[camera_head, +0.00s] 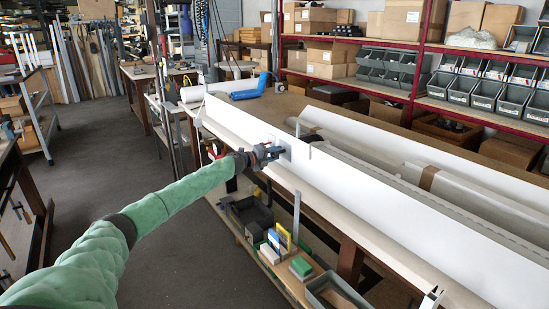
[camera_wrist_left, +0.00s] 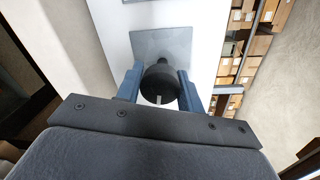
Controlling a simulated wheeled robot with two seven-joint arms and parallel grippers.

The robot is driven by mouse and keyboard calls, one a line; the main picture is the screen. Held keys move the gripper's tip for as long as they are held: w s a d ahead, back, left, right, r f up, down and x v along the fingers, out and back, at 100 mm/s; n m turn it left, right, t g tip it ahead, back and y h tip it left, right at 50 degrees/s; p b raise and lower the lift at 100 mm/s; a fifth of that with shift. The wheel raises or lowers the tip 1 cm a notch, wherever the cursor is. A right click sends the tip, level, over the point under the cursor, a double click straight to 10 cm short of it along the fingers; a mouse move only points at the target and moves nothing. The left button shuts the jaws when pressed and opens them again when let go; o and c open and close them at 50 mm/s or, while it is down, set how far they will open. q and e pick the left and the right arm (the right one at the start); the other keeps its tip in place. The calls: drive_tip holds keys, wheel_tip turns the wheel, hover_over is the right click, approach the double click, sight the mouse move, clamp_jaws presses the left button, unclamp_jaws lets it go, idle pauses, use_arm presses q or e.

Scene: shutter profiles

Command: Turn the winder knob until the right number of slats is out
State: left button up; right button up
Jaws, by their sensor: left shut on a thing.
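The winder knob (camera_wrist_left: 158,84) is a dark round knob with a pale mark on its face, in front of a square grey plate (camera_wrist_left: 163,44) on a white panel. My left gripper (camera_wrist_left: 160,88) has its two blue-grey fingers on either side of the knob, shut on it. In the head view my left gripper (camera_head: 281,153) reaches the plate on the long white panel (camera_head: 375,201), and hides most of the knob. No slats can be told apart for certain. My right gripper is not in view.
The long panel stands along a workbench with white profiles (camera_head: 470,190) lying behind it. A lower shelf holds boxes and a grey bin (camera_head: 335,291). Red-framed shelving (camera_head: 420,60) with cartons and grey bins stands behind. The grey floor (camera_head: 120,150) at left is mostly clear.

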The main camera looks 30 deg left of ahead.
sight(272, 155)
use_arm(q)
drive_tip(key=shift+d+f, duration=0.1)
drive_tip(key=shift+f, duration=0.15)
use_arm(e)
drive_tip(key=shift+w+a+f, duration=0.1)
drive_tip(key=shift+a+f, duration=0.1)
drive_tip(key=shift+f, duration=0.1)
use_arm(q)
drive_tip(key=o, duration=0.8)
drive_tip(key=shift+c, duration=0.2)
drive_tip(key=shift+o, duration=1.1)
drive_tip(key=shift+r, duration=0.1)
drive_tip(key=shift+s+a, duration=0.3)
drive_tip(key=shift+s, duration=0.2)
drive_tip(key=b+v, duration=0.1)
drive_tip(key=v, duration=0.3)
drive_tip(key=shift+s+a+b, duration=0.1)
drive_tip(key=shift+s+b, duration=0.2)
drive_tip(key=shift+s, duration=0.05)
drive_tip(key=shift+v, duration=1)
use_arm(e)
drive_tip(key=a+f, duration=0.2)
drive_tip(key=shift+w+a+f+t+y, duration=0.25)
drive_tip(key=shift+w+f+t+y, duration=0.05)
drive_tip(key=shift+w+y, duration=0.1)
